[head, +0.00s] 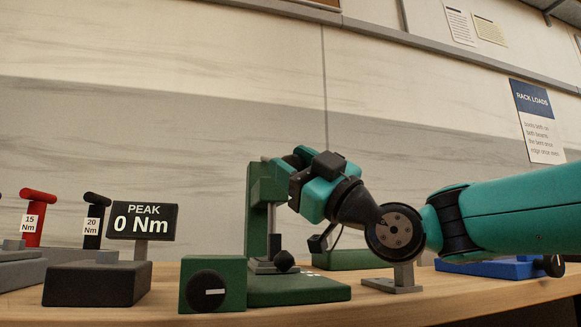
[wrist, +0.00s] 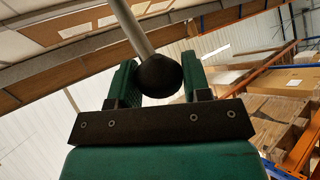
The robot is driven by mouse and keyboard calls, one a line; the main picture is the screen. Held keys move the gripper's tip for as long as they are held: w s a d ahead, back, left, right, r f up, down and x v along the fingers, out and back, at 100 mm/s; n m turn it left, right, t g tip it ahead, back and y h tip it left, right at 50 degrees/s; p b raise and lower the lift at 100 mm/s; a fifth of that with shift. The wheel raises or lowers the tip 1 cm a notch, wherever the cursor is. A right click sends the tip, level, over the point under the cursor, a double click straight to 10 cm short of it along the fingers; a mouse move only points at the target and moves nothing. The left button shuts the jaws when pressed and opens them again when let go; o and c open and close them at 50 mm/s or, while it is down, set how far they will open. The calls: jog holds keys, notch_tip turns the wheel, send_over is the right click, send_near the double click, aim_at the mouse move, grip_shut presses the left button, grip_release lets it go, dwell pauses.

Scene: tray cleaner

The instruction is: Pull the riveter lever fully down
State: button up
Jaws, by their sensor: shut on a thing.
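The riveter (head: 256,215) is a green upright frame on a green base, standing near the middle of the bench in the head view. Its lever shows in the wrist view as a grey rod (wrist: 132,28) ending in a black ball knob (wrist: 158,75). My gripper (wrist: 160,78) has its two green-padded fingers on either side of the knob and is shut on it. In the head view my gripper (head: 293,170) is at the top right of the riveter frame. It hides the lever's knob there, so the lever's angle is hard to tell.
A green box with a black dial (head: 208,291) stands in front left of the riveter. A "PEAK 0 Nm" display (head: 142,221) and red (head: 37,212) and black (head: 94,215) handled tools are at left. A grey bracket (head: 392,287) and blue fixture (head: 490,267) sit at right.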

jog(key=shift+f, duration=0.15)
jog(key=o, duration=1.3)
jog(key=shift+a, duration=0.1)
jog(key=s+d+f+b, duration=0.1)
jog(key=s+d, duration=0.1)
jog(key=d, duration=0.2)
jog(key=s+d+f+b, duration=0.1)
jog(key=s+d, duration=0.1)
jog(key=d, duration=0.3)
jog(key=s+d+f+b, duration=0.1)
jog(key=s+d, duration=0.2)
jog(key=d, duration=0.2)
jog(key=shift+d, duration=0.25)
